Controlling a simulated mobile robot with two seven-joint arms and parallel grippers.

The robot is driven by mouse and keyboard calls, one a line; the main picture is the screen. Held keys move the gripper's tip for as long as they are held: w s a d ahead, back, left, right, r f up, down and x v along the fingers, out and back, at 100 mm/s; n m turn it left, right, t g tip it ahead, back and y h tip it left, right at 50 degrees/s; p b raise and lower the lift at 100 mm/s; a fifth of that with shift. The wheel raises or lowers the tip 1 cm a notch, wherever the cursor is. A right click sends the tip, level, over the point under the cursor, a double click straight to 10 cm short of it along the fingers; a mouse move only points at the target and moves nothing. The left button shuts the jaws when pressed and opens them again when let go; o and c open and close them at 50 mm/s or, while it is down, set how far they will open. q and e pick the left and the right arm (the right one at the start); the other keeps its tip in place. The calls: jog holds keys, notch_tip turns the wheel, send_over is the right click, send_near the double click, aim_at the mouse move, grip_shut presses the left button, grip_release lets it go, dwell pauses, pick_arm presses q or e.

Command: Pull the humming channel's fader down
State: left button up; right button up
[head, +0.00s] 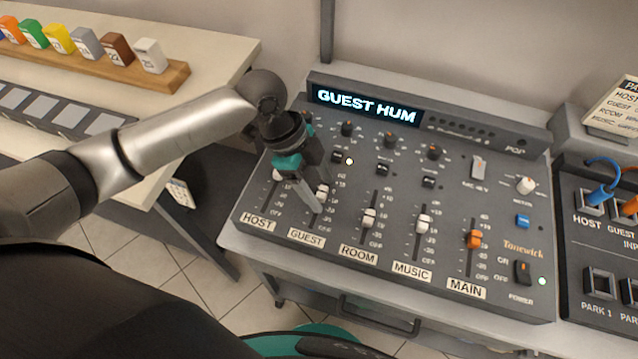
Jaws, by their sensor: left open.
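The grey mixer's display (366,104) reads "GUEST HUM". The GUEST channel, labelled (306,238) at the front, has a white fader cap (323,190) high in its slot. The gripper partly covers the slot, and I cannot tell whether a finger touches the cap. My right gripper is not in view.
The HOST cap (278,174) is close left of the gripper. The ROOM cap (369,217), MUSIC cap (424,223) and orange MAIN cap (474,239) sit to the right. A patch panel (575,260) stands at right. A pale table (215,55) with coloured blocks is at left.

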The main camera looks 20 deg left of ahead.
pick_arm(q)
grip_shut()
dwell(0.4)
dwell(0.9)
